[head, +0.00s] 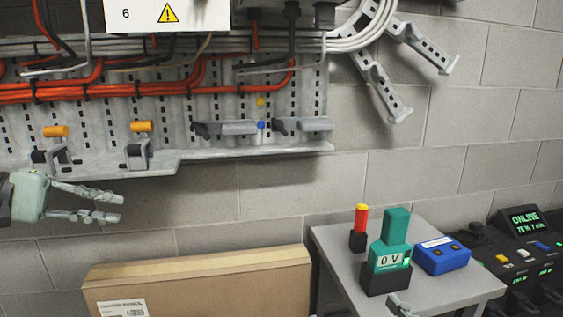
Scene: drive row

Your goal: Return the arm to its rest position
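My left gripper (118,208) is at the left edge of the head view, in front of the wall just below the grey panel's lower ledge. Its pale green body has two fingers pointing right, spread apart with nothing between them. A small grey piece at the bottom edge, in front of the small table, looks like the tip of my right gripper (401,306). The rest of it is out of frame, so its opening cannot be told.
A grey perforated panel (225,165) with orange cables, clamps and a ledge spans the upper left. A cardboard box (200,285) stands below. A small grey table (335,245) holds a green meter (390,245), a red-and-yellow tool (361,218) and a blue case (441,256). Black consoles (525,245) stand right.

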